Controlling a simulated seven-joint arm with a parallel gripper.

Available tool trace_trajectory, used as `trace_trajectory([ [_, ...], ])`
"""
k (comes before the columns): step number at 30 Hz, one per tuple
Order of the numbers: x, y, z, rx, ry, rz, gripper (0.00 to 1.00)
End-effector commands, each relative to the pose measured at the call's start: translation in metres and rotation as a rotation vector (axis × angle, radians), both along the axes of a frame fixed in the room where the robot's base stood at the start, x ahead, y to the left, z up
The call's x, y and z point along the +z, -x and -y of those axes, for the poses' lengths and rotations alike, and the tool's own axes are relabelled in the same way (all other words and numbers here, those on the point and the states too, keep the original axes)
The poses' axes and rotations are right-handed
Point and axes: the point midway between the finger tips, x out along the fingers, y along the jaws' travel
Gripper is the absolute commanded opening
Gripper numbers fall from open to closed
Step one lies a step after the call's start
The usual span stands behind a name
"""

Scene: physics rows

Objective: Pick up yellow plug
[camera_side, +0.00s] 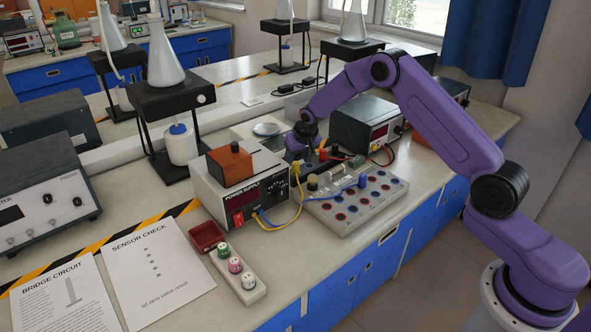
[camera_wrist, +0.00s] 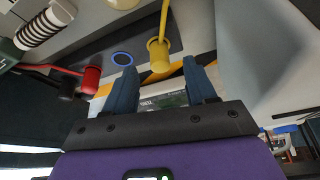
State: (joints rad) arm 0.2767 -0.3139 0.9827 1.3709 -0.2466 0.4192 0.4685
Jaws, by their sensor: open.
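The yellow plug (camera_wrist: 158,54) is upright in the wrist view, on the grey panel, with a yellow cable leaving its top. My gripper (camera_wrist: 160,70) is open. Its two blue fingers stand apart, with the plug just beyond and between their tips; I see no contact. In the side view the yellow plug (camera_side: 296,168) shows small at the back left of the circuit board (camera_side: 345,212), close to my gripper (camera_side: 299,157). The fingers are hard to make out there.
In the wrist view, a red plug (camera_wrist: 90,78) and a striped component (camera_wrist: 45,28) lie left of the yellow plug. The power supply (camera_side: 236,208) with a brown block (camera_side: 229,163) stands close by on the left. A blue plug (camera_side: 363,181) is on the board.

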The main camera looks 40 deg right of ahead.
Motion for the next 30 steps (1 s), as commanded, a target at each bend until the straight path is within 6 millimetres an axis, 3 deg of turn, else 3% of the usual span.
trace_trajectory([
  [6,-0.022,-0.008,0.002,-0.001,0.000,0.000,0.56],
  [15,-0.025,-0.010,0.002,0.000,-0.001,0.001,0.56],
  [16,-0.025,-0.010,0.002,0.000,0.000,0.001,0.53],
  [21,-0.025,-0.009,0.002,0.000,0.000,0.001,0.00],
  [30,-0.024,-0.009,0.002,0.000,0.000,0.001,0.00],
])
